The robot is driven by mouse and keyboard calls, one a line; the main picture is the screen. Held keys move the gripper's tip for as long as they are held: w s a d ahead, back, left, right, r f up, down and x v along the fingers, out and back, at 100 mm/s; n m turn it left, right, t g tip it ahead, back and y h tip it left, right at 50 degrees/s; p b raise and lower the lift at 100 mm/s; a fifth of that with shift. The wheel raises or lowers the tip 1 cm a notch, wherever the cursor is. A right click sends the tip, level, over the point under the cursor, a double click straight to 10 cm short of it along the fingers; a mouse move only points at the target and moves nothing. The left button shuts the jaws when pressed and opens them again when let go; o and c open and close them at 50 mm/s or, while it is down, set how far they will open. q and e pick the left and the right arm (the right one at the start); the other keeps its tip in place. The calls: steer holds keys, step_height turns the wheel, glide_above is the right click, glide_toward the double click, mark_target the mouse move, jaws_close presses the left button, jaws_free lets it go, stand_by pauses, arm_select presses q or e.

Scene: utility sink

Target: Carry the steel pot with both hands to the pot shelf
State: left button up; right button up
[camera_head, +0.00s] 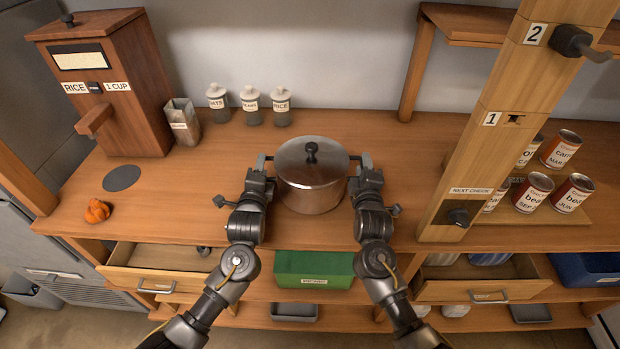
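The steel pot (312,190) stands upright on the wooden counter with its lid on and a dark knob on top. My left gripper (262,162) is at the pot's left side, at the side handle. My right gripper (362,160) is at the pot's right side, at the other handle. The fingers are small and partly hidden by the wrists, so I cannot tell whether either is closed on a handle. No shelf in view is labelled as the pot shelf; a raised wooden shelf (470,27) is at the upper right.
A rice dispenser (120,95) and several small jars (250,104) stand at the back left. An orange lumpy object (97,211) lies at the left. A wooden post (510,110) and cans (534,191) are at the right. Open drawers (160,284) jut out below; a green bin (313,281) sits beneath.

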arm_select(q)
steer(key=shift+w, duration=0.25)
arm_select(e)
steer(key=shift+w, duration=0.2)
arm_select(q)
steer(key=shift+c, duration=0.4)
arm_select(e)
steer(key=shift+c, duration=0.4)
arm_select(q)
jaws_close()
arm_select(e)
jaws_close()
